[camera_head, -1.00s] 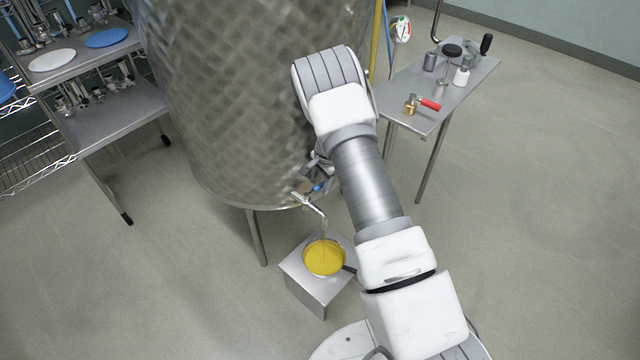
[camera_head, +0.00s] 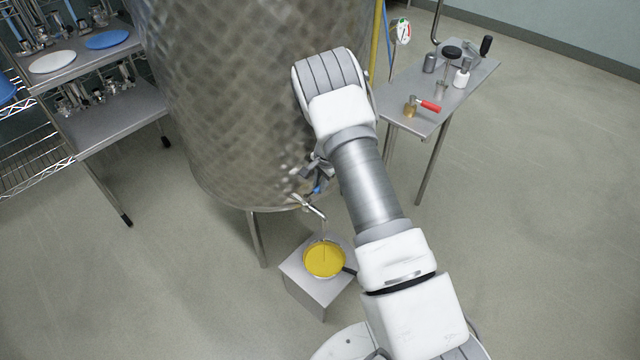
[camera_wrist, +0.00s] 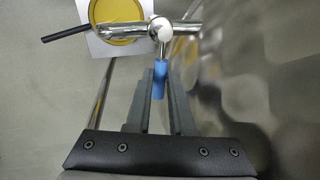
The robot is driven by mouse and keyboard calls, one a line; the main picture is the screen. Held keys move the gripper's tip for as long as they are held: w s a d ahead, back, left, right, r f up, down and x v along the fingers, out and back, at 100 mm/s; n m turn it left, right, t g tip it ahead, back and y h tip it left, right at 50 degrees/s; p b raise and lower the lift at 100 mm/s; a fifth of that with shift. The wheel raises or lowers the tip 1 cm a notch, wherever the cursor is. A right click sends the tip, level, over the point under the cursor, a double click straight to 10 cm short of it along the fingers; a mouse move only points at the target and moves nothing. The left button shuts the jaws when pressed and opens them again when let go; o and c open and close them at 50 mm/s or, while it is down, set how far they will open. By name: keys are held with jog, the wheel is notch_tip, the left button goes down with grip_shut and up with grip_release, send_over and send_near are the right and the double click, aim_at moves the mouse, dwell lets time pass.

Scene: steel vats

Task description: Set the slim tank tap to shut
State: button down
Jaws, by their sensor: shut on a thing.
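The slim tank tap (camera_head: 312,207) is a shiny metal tap low on the front of the big steel vat (camera_head: 220,100). In the wrist view the tap (camera_wrist: 160,29) has a round body, a horizontal pipe and a blue lever (camera_wrist: 159,80) pointing toward my gripper. My gripper (camera_wrist: 161,76) is shut on the blue lever, with one grey finger on each side. In the head view the blue lever (camera_head: 317,190) shows only as a small patch, and my arm hides most of my gripper. A thin line runs from the spout down to the pan.
A pan of yellow liquid (camera_head: 324,259) with a dark handle stands on a steel block (camera_head: 310,288) below the spout. A side table (camera_head: 424,112) at right holds a red-handled brass valve (camera_head: 412,106) and other fittings. Steel shelves (camera_head: 110,125) stand at left. Open floor lies in front.

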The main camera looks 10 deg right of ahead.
dwell(0.9)
jog(key=shift+w+a+n+b, duration=0.15)
jog(key=shift+w+n+b, duration=0.2)
jog(key=shift+n, duration=0.35)
jog(key=c, duration=0.8)
grip_release()
jog(key=s+r+p, duration=0.1)
jog(key=r, duration=0.4)
jog(key=s+d+r+p, duration=0.1)
jog(key=r+p, duration=0.1)
jog(key=r, duration=0.4)
jog(key=d+r+p, duration=0.1)
jog(key=r+p, duration=0.1)
jog(key=r, duration=0.4)
jog(key=shift+s, duration=0.4)
